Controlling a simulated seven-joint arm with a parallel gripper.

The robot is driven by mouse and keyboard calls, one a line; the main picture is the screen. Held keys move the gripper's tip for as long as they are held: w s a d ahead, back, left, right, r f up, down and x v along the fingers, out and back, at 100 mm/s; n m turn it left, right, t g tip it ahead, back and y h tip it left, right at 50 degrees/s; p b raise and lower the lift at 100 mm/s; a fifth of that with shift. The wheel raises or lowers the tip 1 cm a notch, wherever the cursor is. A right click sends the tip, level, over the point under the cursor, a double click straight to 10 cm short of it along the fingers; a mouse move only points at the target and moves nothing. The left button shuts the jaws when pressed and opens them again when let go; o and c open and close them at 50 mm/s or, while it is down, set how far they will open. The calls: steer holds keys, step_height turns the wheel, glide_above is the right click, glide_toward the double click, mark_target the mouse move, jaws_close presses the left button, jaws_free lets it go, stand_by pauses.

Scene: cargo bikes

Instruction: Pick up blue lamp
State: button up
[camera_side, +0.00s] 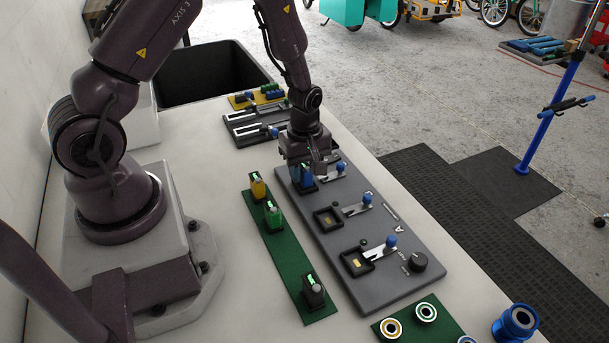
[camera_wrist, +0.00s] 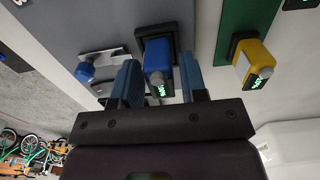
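The blue lamp (camera_wrist: 158,55) is a small blue block with a grey knob and a lit green display. It sits in a black socket on the grey panel (camera_wrist: 100,22). In the side view the blue lamp (camera_side: 306,176) is at the panel's far end, partly hidden by my gripper (camera_side: 308,168). In the wrist view my gripper (camera_wrist: 158,70) is open, with one blue finger on each side of the lamp. A gap shows on both sides, so the fingers appear not to touch it.
A green strip (camera_side: 290,262) beside the panel holds a yellow lamp (camera_side: 257,186), a green lamp (camera_side: 273,214) and a dark lamp (camera_side: 314,292). Sliders with blue knobs (camera_side: 367,198) stand close by on the panel. A black bin (camera_side: 205,75) is at the back.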

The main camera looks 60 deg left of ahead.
mark_target(305, 167)
jaws_close()
steer(key=shift+r, duration=3.55)
